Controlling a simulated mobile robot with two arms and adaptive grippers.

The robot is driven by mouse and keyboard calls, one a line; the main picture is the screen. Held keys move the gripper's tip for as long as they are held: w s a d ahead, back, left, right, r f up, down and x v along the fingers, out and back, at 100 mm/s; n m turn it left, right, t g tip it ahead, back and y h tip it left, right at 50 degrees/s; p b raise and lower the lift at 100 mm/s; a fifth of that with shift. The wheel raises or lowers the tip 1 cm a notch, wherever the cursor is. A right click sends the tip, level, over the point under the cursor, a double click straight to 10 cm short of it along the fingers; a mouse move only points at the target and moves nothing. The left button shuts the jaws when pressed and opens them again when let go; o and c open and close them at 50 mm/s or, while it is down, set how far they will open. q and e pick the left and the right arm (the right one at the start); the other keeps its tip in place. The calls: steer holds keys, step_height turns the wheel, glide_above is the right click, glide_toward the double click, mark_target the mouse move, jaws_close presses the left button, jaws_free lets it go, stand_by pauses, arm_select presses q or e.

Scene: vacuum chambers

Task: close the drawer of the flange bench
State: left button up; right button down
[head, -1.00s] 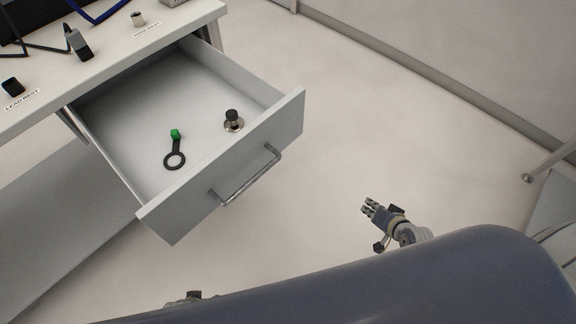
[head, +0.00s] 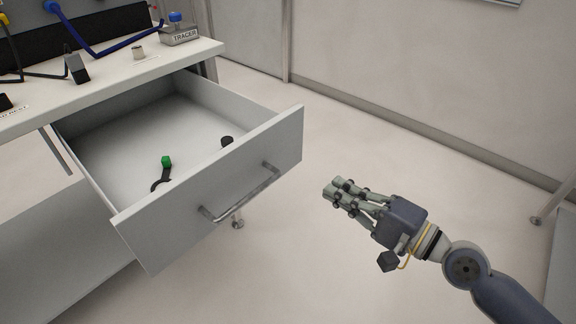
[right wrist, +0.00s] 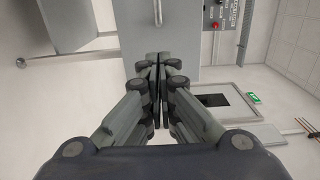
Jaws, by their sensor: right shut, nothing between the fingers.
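The drawer (head: 218,198) of the flange bench (head: 125,78) is pulled far out, with a grey bar handle (head: 240,200) on its front. My left gripper is not in view.
The bench top carries a block marked TRACER (head: 180,36), a small cylinder (head: 138,53), a dark block (head: 77,68) and blue cable (head: 110,45). A lower shelf (head: 60,255) lies under the drawer. The floor right of the drawer is clear up to the wall (head: 400,60).

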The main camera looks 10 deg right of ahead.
steer(key=p, duration=0.3)
glide_toward(277, 154)
steer(key=x, duration=0.5)
steer(key=shift+w+a, duration=0.15)
steer(key=shift+w, duration=0.05)
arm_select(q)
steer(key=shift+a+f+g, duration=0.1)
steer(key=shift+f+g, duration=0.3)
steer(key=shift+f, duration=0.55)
arm_select(e)
steer(key=shift+x, duration=0.8)
